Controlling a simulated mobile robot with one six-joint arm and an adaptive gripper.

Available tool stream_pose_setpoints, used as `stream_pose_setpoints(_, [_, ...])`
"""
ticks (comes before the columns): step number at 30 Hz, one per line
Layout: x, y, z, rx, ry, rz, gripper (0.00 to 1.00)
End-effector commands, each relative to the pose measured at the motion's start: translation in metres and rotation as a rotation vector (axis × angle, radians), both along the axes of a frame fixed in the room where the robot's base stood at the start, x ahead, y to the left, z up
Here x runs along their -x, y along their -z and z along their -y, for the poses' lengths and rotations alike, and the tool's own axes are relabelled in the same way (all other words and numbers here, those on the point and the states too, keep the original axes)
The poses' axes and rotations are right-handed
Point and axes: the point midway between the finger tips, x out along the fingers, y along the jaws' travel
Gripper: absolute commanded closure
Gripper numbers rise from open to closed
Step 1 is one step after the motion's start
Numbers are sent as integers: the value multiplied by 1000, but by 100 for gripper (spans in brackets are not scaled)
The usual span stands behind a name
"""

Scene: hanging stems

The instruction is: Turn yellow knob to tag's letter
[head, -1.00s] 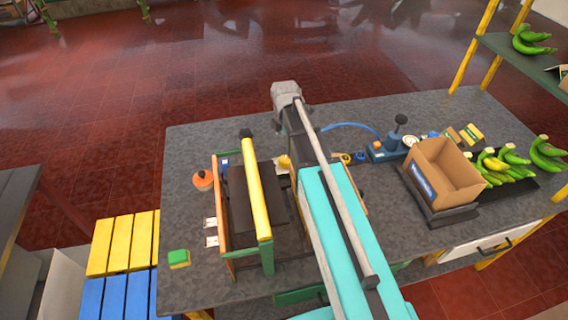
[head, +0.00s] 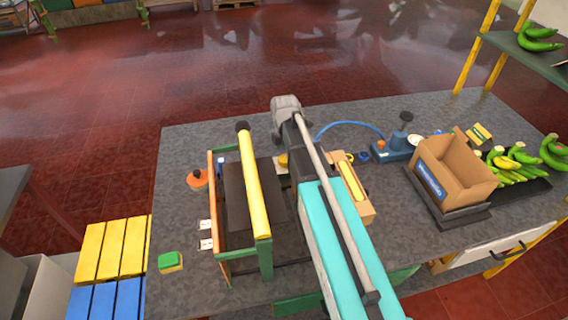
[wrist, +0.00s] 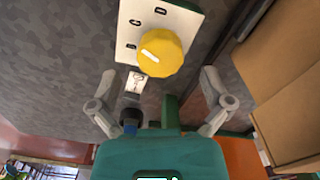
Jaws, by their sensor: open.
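The yellow knob (wrist: 164,52) sits on a white plate (wrist: 187,19) in the wrist view. The letters D, C and B show around the knob's upper left and left. A white mark on the knob's face lies on its left side, nearest B. A small white tag (wrist: 138,83) is just below the plate; I cannot read it. My gripper (wrist: 159,75) is open, its two fingers apart to either side below the knob, not touching it. In the head view the knob (head: 283,160) is partly hidden by my arm.
A rack with a yellow bar (head: 253,185) stands left of my arm. A wooden box (head: 366,211) is close on the right, with a cardboard box (head: 455,170) and bananas (head: 515,162) farther right. An orange object (head: 197,179) and green block (head: 170,261) lie left.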

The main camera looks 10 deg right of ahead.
Motion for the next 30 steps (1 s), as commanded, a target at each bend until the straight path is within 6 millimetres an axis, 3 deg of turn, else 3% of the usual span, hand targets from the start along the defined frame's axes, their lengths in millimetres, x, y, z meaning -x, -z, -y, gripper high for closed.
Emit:
stream_pose_setpoints(10, [0,26,0,0,0,0,1])
stream_pose_setpoints(26, [0,29,0,0,0,0,1])
stream_pose_setpoints(30, [0,29,0,0,-1,0,23])
